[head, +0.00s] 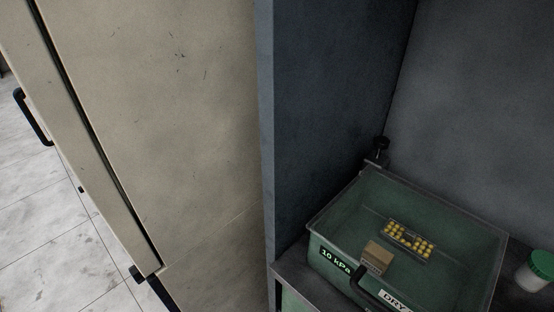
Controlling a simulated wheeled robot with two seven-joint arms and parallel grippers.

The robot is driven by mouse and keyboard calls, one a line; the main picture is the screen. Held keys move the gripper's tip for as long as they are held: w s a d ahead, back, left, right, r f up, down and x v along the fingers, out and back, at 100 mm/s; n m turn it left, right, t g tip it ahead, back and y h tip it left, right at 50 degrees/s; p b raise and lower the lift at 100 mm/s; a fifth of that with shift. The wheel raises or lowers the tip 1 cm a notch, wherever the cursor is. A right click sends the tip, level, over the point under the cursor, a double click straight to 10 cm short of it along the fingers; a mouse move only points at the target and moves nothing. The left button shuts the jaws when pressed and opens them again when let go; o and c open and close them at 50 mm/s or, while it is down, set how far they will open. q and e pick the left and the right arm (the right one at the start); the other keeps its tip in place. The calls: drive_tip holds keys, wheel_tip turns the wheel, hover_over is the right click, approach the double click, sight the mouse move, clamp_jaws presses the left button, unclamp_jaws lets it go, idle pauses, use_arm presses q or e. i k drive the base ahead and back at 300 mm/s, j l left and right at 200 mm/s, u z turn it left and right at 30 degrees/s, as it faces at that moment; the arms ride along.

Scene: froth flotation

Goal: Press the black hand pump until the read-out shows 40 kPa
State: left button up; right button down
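A green open-topped tank (330,225) stands on a dark shelf at the lower right of the head view. Its front carries a black read-out (336,261) that shows 10 kPa. A small black knob-topped fitting (380,146) stands at the tank's back left corner; it looks like the black hand pump, but it is small and dark, so I cannot be sure. Neither of my grippers is in view, and nothing touches the tank or the fitting.
A small rack of yellow pieces (410,238) and a tan block (377,257) are at the tank. A curved black bar (370,296) and a DRY label are at its front. A green-lidded jar (534,271) stands right. A beige cabinet (170,110) and grey wall flank the left.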

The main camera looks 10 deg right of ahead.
sight(380, 142)
drive_tip(key=k+z, duration=0.1)
drive_tip(key=z, duration=0.6)
